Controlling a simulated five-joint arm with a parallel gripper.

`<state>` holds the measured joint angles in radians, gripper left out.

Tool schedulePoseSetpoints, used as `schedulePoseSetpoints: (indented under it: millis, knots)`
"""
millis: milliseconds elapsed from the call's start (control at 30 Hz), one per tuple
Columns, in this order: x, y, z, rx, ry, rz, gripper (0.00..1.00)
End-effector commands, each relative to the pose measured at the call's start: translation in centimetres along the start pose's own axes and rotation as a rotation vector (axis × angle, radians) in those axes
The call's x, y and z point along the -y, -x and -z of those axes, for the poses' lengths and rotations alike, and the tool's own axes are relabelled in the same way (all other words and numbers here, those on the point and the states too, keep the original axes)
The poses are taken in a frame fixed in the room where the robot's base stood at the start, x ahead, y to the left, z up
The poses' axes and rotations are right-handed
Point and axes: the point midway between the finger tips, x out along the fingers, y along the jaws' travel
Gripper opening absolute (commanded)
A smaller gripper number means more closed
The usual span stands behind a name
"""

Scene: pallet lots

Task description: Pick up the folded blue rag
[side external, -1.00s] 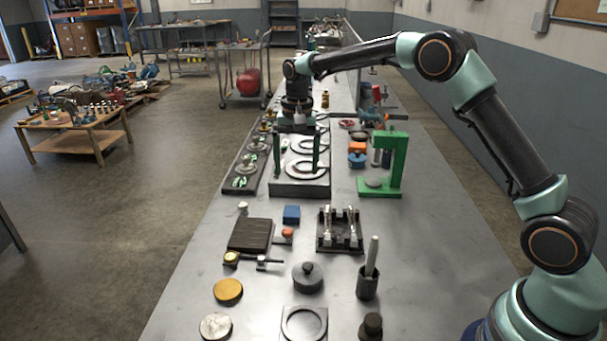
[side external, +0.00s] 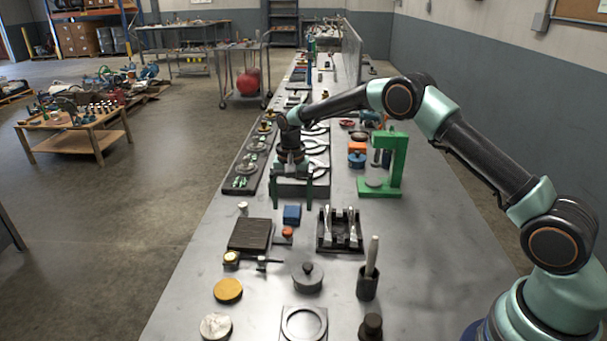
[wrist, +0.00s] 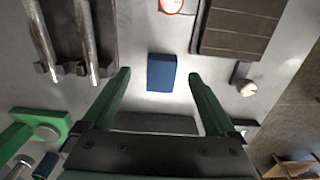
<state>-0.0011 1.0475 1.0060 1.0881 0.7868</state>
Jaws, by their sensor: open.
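The folded blue rag (side external: 292,214) is a small blue block-like shape lying on the grey metal table. In the wrist view the rag (wrist: 161,73) sits at the centre, just beyond and between my two fingertips. My gripper (side external: 292,203) points down over it with its green fingers spread to either side. In the wrist view my gripper (wrist: 160,75) is open and empty, with bare table around the rag. Whether the fingertips are level with the rag cannot be told.
A dark slatted block (side external: 250,235) lies left of the rag, with an orange-topped piece (side external: 284,233) close in front. A black holder with metal rods (side external: 339,230) stands to the right. A green press-like frame (side external: 394,165) stands behind right. Narrow bare table separates these from the rag.

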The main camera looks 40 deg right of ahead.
Motion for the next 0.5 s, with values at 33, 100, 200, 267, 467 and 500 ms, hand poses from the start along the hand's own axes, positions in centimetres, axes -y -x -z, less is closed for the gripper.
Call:
schedulePoseSetpoints:
  millis: [33, 100, 200, 267, 467, 500]
  knots:
    - [0.1, -0.9, 0.0, 0.002, 0.0, -0.002, 0.93]
    - [0.3, -1.8, 0.1, 0.002, 0.0, -0.002, 0.93]
    - [0.3, -2.9, 0.1, 0.001, 0.0, -0.001, 0.93]
    - [0.3, -3.2, 0.1, 0.001, 0.0, -0.001, 0.93]
    - [0.3, -3.4, 0.1, 0.0, 0.0, 0.0, 0.93]
    - [0.3, -3.4, 0.1, 0.0, 0.0, 0.0, 0.93]
